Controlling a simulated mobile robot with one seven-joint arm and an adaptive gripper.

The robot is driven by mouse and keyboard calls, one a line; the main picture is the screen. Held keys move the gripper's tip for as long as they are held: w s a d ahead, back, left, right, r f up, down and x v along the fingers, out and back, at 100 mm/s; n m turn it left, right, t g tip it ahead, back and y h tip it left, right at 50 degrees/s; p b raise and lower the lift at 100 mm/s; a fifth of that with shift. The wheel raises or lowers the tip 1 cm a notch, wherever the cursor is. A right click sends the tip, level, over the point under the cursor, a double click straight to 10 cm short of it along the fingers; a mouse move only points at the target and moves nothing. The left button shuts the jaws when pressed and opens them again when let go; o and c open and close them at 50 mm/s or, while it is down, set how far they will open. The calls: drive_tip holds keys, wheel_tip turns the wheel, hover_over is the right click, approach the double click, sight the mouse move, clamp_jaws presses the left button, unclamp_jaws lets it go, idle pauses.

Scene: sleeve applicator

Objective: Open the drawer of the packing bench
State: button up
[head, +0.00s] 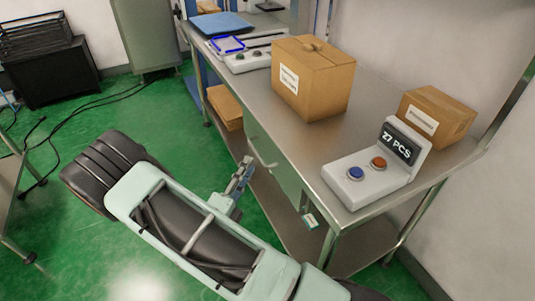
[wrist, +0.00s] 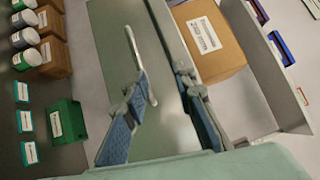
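The packing bench (head: 375,118) has a grey metal top. Its drawer (head: 283,173) has a grey-green front under the top's edge and looks shut. The drawer's pale bar handle (head: 262,152) also shows in the wrist view (wrist: 134,50). My gripper (head: 244,168) is in front of the drawer, beside the handle.
On the bench stand a large carton (head: 313,85), a smaller carton (head: 437,115) and a counter box (head: 372,172) reading "27 PCS". The lower shelf (head: 360,250) lies below. In the wrist view, jars (wrist: 25,62) and a green box (wrist: 66,124) are at left.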

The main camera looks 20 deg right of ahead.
sight(255, 150)
drive_tip(key=w+d+n, duration=0.1)
drive_tip(key=w, duration=0.2)
drive_tip(key=w+d+f+n+y+b, duration=0.1)
drive_tip(key=w+d, duration=0.1)
drive_tip(key=w, duration=0.1)
drive_tip(key=w+d+f+n+t+b, duration=0.1)
drive_tip(key=w, duration=0.2)
drive_tip(key=shift+d+y, duration=0.35)
drive_tip(key=shift+y, duration=0.05)
clamp_jaws()
